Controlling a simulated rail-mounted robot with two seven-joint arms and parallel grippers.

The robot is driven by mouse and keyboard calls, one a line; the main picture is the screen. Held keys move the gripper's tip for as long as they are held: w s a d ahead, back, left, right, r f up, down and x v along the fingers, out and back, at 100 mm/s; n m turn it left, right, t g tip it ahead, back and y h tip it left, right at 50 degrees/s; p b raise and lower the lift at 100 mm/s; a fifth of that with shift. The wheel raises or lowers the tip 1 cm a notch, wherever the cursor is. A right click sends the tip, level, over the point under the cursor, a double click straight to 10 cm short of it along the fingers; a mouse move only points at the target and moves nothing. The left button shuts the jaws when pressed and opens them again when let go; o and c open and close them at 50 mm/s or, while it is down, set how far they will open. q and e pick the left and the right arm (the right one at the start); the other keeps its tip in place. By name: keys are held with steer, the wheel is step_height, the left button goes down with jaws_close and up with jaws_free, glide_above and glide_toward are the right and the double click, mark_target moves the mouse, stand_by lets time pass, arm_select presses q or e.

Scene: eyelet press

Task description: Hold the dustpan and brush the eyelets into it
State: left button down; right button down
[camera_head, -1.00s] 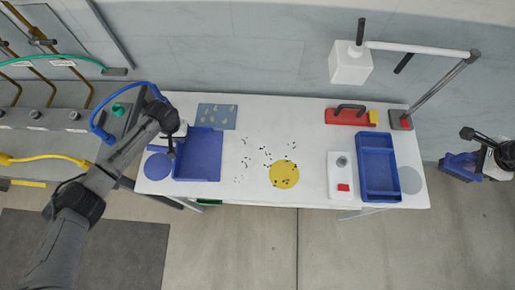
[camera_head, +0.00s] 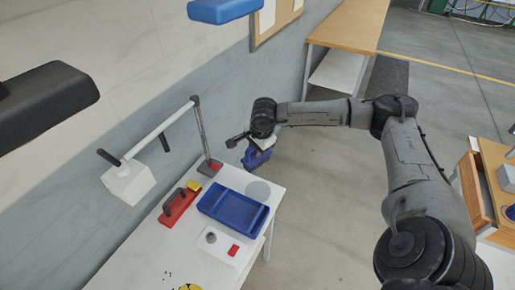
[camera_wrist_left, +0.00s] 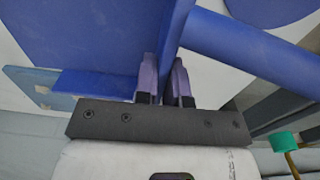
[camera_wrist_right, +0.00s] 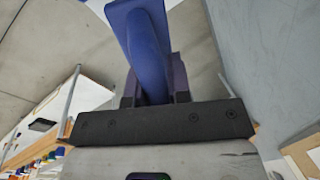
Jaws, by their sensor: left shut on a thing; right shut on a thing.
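The blue dustpan (camera_wrist_left: 85,35) fills the upper part of the left wrist view, with its round handle (camera_wrist_left: 245,48) running to the right. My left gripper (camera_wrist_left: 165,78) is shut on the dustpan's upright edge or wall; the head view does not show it. My right gripper (camera_wrist_right: 153,82) is shut on the blue brush (camera_wrist_right: 147,40). In the head view the brush (camera_head: 257,157) hangs beyond the table's far right end, off the tabletop. A few dark eyelets (camera_head: 169,277) lie on the white table near the bottom edge of the head view; the others are out of frame.
The white table (camera_head: 178,245) bears a blue tray (camera_head: 204,205), a white block with a red button (camera_head: 233,250), a red handled tool (camera_head: 176,207) and a yellow disc (camera_head: 190,287). A lamp (camera_head: 130,184) overhangs it. A wooden bench (camera_head: 355,30) stands behind.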

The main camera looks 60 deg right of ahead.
steer(key=w+a+f+n, duration=0.2)
steer(key=a+f, duration=0.1)
steer(key=a, duration=0.9)
steer(key=w+a+f+n+y, duration=0.1)
steer(key=w+a+f+n, duration=0.15)
steer(key=a, duration=0.95)
steer(key=w+a+f+n, duration=0.2)
steer(key=a+f+n, duration=0.1)
steer(key=a, duration=1)
steer(key=s+a+f+n+y, duration=0.1)
steer(key=s+a+f+n, duration=0.15)
steer(key=a+n, duration=0.2)
steer(key=shift+s+d+f+n+g+y, duration=0.15)
steer(key=shift+d+f+n+g, duration=0.25)
steer(key=shift+f+n, duration=1.1)
steer(key=shift+w+d+f+n+g+y, duration=0.2)
steer(key=shift+d+f+n, duration=0.6)
steer(key=shift+n, duration=1.25)
steer(key=shift+s+d+f+n+g+y, duration=0.2)
steer(key=shift+f+n+g, duration=0.2)
steer(key=shift+f+n, duration=1.2)
steer(key=shift+r, duration=0.1)
